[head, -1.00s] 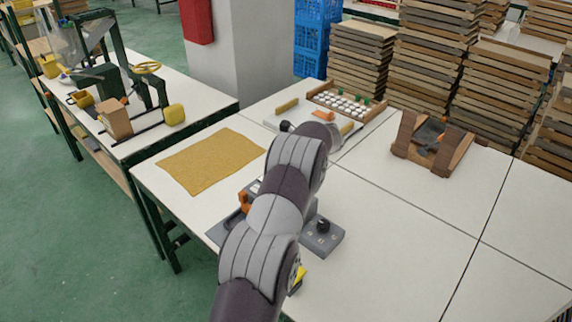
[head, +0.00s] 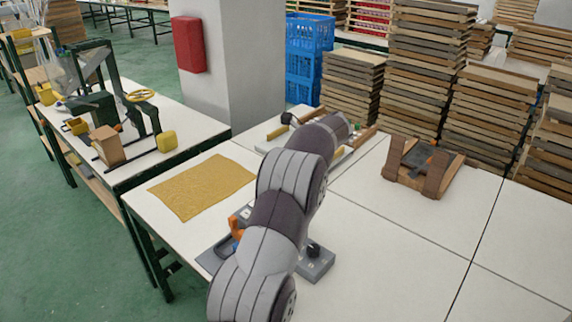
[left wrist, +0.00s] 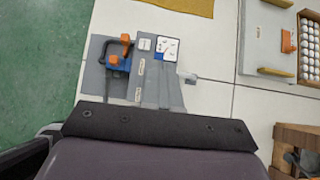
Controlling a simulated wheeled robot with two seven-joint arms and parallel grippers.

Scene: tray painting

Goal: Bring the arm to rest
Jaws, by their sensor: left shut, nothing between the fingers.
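My left arm (head: 275,222) rises from the bottom of the head view and reaches forward over the near table. Its far end hides the left gripper there. My right gripper is not in view.
A tan mat (head: 203,186) lies left of my arm. A wooden holder (head: 424,168) stands at the right; stacked boards (head: 430,70) and blue crates (head: 309,55) stand behind. A side table (head: 190,128) holds a green frame. The table's right front is clear.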

